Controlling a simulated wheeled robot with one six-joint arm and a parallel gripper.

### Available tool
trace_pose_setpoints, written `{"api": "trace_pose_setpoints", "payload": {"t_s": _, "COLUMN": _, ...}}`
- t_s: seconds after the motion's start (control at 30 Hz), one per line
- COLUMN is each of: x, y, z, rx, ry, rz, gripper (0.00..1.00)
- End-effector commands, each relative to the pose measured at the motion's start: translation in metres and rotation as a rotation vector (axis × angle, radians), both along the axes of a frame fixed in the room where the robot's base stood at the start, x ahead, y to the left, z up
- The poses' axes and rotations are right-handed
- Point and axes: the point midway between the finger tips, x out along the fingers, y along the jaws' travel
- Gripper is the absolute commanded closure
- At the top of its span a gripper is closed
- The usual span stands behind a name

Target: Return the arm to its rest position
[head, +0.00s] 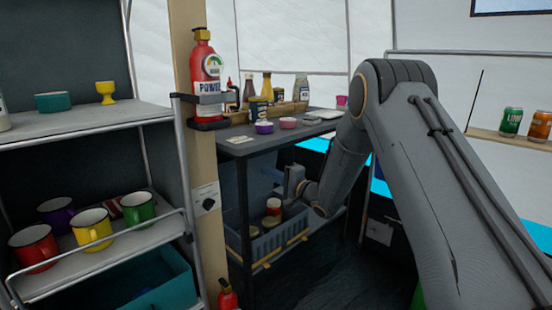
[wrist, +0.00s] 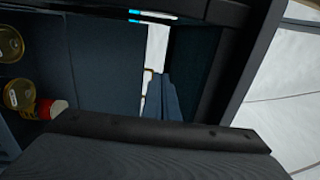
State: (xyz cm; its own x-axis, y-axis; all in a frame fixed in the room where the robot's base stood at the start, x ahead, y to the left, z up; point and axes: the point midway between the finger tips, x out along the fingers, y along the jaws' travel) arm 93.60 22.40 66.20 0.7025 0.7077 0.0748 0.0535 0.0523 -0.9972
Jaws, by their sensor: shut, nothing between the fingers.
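My arm (head: 430,160) reaches from the lower right over to the dark table and bends down at its far side. My gripper (head: 292,184) is at the end of it, below the tabletop and just above the right part of a grey-blue crate (head: 262,250). It is shut and holds nothing. Its fingertips are small and hard to make out in the head view.
The crate holds a red jar (head: 273,206) and other jars, whose gold lids (wrist: 10,44) show in the wrist view. Bottles and bowls stand on the tabletop (head: 245,146) above. A wooden post (head: 207,240) and a shelf with mugs (head: 92,228) are at left.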

Motion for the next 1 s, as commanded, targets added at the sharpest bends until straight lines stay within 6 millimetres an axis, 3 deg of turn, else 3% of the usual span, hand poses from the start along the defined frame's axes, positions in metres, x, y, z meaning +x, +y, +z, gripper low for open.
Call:
{"api": "trace_pose_setpoints", "payload": {"t_s": 0.37, "x": 0.002, "y": -0.047, "z": 0.003, "rx": -0.227, "ry": -0.018, "rz": -0.159, "gripper": 1.00}}
{"api": "trace_pose_setpoints", "payload": {"t_s": 0.67, "x": -0.025, "y": -0.098, "z": -0.002, "rx": -0.576, "ry": 0.014, "rz": -0.293, "gripper": 1.00}}
{"api": "trace_pose_setpoints", "payload": {"t_s": 0.77, "x": -0.052, "y": -0.126, "z": -0.006, "rx": -0.761, "ry": 0.055, "rz": -0.325, "gripper": 1.00}}
{"api": "trace_pose_setpoints", "payload": {"t_s": 0.87, "x": -0.096, "y": -0.159, "z": -0.016, "rx": -0.980, "ry": 0.126, "rz": -0.317, "gripper": 1.00}}
{"api": "trace_pose_setpoints", "payload": {"t_s": 1.0, "x": -0.179, "y": -0.197, "z": -0.033, "rx": -1.254, "ry": 0.245, "rz": -0.211, "gripper": 1.00}}
